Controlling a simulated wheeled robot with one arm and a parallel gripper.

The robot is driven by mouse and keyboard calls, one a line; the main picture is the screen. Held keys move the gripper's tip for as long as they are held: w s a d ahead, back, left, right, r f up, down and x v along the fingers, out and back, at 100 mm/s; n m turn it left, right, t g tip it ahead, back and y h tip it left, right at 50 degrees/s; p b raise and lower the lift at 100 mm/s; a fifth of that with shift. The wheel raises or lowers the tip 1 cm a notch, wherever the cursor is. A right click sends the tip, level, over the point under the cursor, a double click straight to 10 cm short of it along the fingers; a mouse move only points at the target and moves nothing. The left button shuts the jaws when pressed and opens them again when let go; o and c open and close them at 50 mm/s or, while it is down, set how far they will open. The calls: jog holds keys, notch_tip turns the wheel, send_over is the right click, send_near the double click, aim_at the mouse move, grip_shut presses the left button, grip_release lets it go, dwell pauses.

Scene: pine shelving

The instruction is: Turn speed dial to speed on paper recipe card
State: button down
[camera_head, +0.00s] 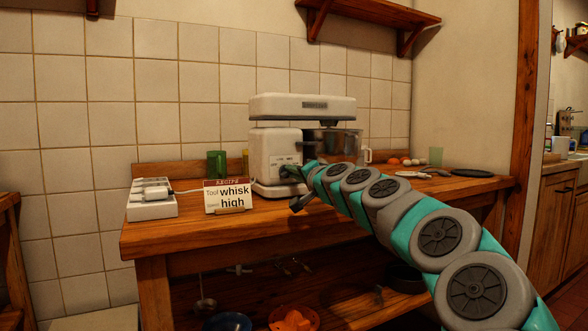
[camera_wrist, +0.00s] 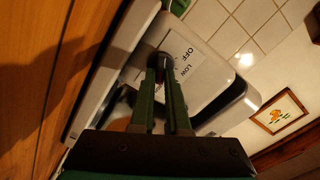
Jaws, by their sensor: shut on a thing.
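The white stand mixer (camera_head: 272,150) stands on the wooden counter with a metal bowl (camera_head: 343,146) at its right. The recipe card (camera_head: 228,196) stands upright in front and to the left, reading tool "whisk" and speed "high". In the wrist view the dark round speed dial (camera_wrist: 157,62) sits beside a label plate (camera_wrist: 183,60) with "OFF" and "LOW" readable; the rest is covered by my fingers. My gripper (camera_wrist: 166,78) is shut on the dial, and it also shows against the mixer's front (camera_head: 292,170). I cannot tell where the dial points.
A white tray (camera_head: 135,213) with a small tool stands left of the card. Eggs (camera_head: 413,162), a green cup (camera_head: 436,156) and a dark pan (camera_head: 474,173) are at the right. The front left counter edge is clear.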

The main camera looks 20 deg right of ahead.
dwell(0.3)
jog(key=c, duration=0.9)
grip_release()
jog(key=shift+s+d, duration=0.15)
jog(key=shift+s, duration=3.75)
